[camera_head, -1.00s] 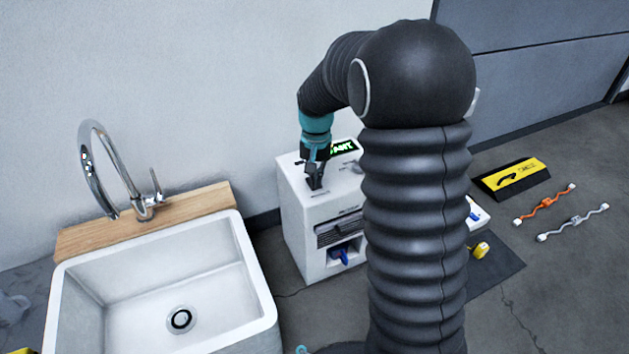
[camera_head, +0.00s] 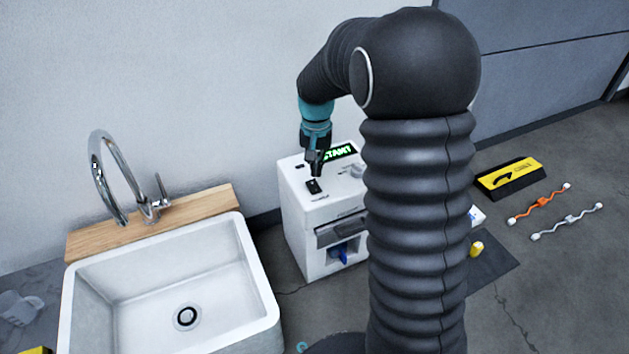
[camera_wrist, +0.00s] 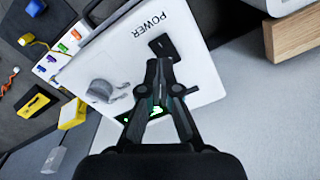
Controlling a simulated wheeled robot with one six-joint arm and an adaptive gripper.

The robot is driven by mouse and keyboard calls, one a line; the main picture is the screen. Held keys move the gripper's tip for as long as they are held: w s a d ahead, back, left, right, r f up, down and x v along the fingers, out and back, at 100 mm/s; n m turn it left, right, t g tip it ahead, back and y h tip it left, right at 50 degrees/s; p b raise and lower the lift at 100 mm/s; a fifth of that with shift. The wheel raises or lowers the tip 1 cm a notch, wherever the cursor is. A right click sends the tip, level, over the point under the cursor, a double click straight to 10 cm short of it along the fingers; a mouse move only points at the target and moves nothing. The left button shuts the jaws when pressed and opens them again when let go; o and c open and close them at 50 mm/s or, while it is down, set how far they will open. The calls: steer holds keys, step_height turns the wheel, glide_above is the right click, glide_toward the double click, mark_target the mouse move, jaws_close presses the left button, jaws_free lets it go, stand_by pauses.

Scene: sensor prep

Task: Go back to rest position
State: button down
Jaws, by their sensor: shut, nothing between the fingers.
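My gripper (camera_head: 316,168) is shut and empty, pointing down just above the top of a white machine (camera_head: 300,225). In the wrist view my gripper (camera_wrist: 160,68) points at the machine's top panel (camera_wrist: 135,38), close to a black switch (camera_wrist: 163,46) beside the word POWER. In the head view this switch (camera_head: 313,187) sits just below the fingertips, and I see a gap between them. The machine's display (camera_head: 339,153) glows green with START, partly covered by my gripper. My arm hides the machine's right side.
A white sink (camera_head: 250,275) with a chrome tap (camera_head: 105,180) stands at the left. A yellow and black box (camera_head: 510,177), an orange cable (camera_head: 540,205) and a grey cable (camera_head: 567,221) lie at the right. A dark mat (camera_head: 497,262) holds a small yellow item (camera_head: 477,249).

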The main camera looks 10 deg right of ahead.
steer(key=shift+r+p, duration=0.35)
steer(key=shift+r, duration=0.35)
steer(key=shift+s+f+n, duration=0.7)
steer(key=shift+s+f, duration=0.25)
steer(key=shift+s, duration=0.3)
steer(key=s+r+n+t+p, duration=0.1)
steer(key=s+r+t+p, duration=0.1)
steer(key=s+r, duration=0.7)
steer(key=s+r+n+t+p, duration=0.1)
steer(key=s+r+t+p, duration=0.1)
steer(key=s+r, duration=0.8)
steer(key=s+t, duration=0.1)
steer(key=s, duration=0.6)
steer(key=shift+r+t+p, duration=0.25)
steer(key=shift+t+p, duration=0.05)
steer(key=shift+p, duration=0.1)
steer(key=shift+f, duration=0.1)
